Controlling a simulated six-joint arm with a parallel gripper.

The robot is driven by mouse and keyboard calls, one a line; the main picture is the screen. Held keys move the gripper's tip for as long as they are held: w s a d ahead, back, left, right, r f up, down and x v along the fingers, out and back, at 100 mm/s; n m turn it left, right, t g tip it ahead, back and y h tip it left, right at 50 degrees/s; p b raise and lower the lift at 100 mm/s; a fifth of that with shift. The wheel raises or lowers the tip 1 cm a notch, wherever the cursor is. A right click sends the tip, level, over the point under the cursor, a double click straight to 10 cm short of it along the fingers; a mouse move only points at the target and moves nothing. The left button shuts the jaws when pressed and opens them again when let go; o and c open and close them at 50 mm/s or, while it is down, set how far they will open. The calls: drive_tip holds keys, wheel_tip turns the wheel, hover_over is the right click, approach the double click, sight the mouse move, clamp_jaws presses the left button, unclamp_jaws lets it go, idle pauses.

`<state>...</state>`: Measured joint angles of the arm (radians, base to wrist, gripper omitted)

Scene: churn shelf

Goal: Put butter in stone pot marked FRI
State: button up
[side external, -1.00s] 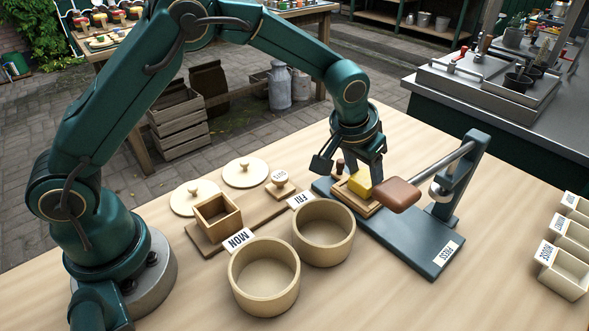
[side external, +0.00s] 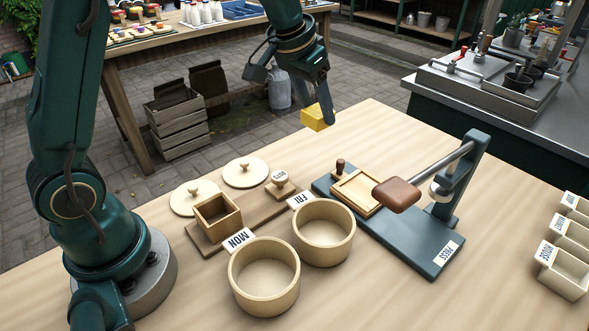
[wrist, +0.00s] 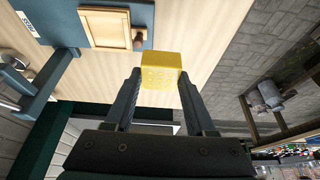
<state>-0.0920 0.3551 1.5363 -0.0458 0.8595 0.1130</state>
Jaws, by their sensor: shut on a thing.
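The butter (side external: 317,117) is a yellow block, held up in the air above the back edge of the table. My gripper (side external: 325,105) is shut on it. In the wrist view the butter (wrist: 161,70) sits between the two fingertips of my gripper (wrist: 160,78). The stone pot marked FRI (side external: 323,232) stands open and empty on the table, in front of and below the butter. Its FRI label (side external: 301,200) is at its back left rim. The pot marked MON (side external: 264,276) stands beside it, also open and empty.
The press (side external: 400,225) has an empty wooden frame (side external: 357,193) on its base and a brown paddle (side external: 396,195) on an arm. Two round lids (side external: 245,172), a wooden box (side external: 217,217) and a stamp (side external: 280,183) lie left. Small labelled bins (side external: 565,270) stand far right.

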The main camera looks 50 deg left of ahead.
drive_tip(key=shift+a+r, duration=0.2)
drive_tip(key=shift+a, duration=0.1)
drive_tip(key=shift+s+a+f+n, duration=0.1)
drive_tip(key=shift+s+a+n, duration=0.05)
drive_tip(key=shift+n, duration=0.25)
drive_tip(key=shift+s+f+n, duration=0.25)
drive_tip(key=shift+n, duration=0.05)
drive_tip(key=s+d+f+m, duration=0.25)
drive_tip(key=s+d, duration=0.65)
drive_tip(key=d, duration=0.5)
drive_tip(key=shift+s+a+f, duration=0.1)
drive_tip(key=shift+s+f, duration=0.05)
drive_tip(key=shift+f, duration=0.95)
drive_tip(key=shift+s+a+f, duration=0.1)
drive_tip(key=shift+f, duration=1)
drive_tip(key=shift+f, duration=2.75)
drive_tip(key=shift+r, duration=0.1)
drive_tip(key=o, duration=1.3)
